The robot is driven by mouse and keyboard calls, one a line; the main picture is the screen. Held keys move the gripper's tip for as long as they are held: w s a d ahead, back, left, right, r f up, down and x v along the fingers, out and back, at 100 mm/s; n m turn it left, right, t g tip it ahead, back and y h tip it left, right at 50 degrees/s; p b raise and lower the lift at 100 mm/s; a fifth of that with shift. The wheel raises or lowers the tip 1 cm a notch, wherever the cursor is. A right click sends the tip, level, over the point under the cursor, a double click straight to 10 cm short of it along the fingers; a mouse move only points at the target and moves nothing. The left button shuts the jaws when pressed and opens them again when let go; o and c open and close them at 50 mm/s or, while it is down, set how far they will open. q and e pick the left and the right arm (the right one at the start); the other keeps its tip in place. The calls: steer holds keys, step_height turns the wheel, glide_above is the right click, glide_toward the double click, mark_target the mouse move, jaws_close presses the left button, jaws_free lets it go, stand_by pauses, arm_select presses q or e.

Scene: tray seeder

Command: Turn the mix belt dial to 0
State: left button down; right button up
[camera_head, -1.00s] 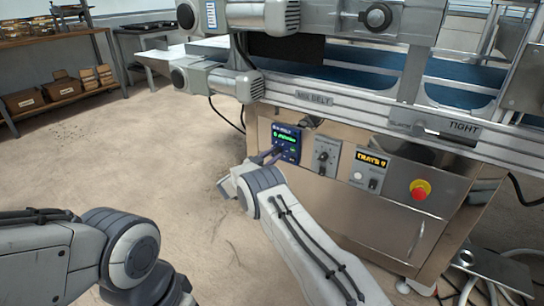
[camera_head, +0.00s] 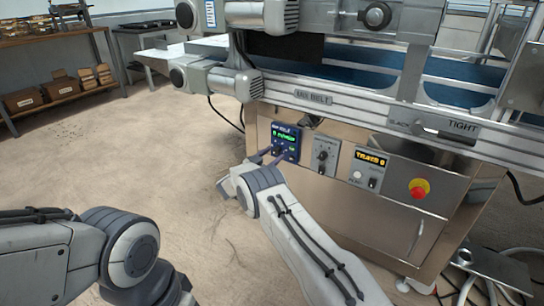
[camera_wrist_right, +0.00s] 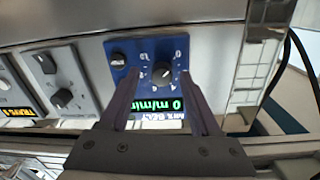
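The mix belt panel (camera_head: 292,130) is a small blue box at the left of the machine front. Its green display shows in the right wrist view (camera_wrist_right: 160,106), upside down, and reads 0 m/min. The mix belt dial (camera_wrist_right: 162,74) is a round black knob with marks around it on the blue panel. My right gripper (camera_wrist_right: 160,76) is open, one finger on each side of the dial, with a visible gap on both sides. In the head view my right gripper (camera_head: 270,154) is at the panel's lower part. My left arm shows at lower left; its gripper is out of view.
A grey dial panel (camera_head: 325,154), a tray counter panel (camera_head: 370,161) and a red stop button (camera_head: 420,188) follow to the right. The floor on the left is clear.

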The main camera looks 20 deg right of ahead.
steer(key=shift+s+a+r, duration=0.1)
steer(key=shift+a, duration=0.15)
steer(key=p+v, duration=0.3)
steer(key=v, duration=0.7)
steer(key=shift+p, duration=0.4)
steer(key=shift+s, duration=0.1)
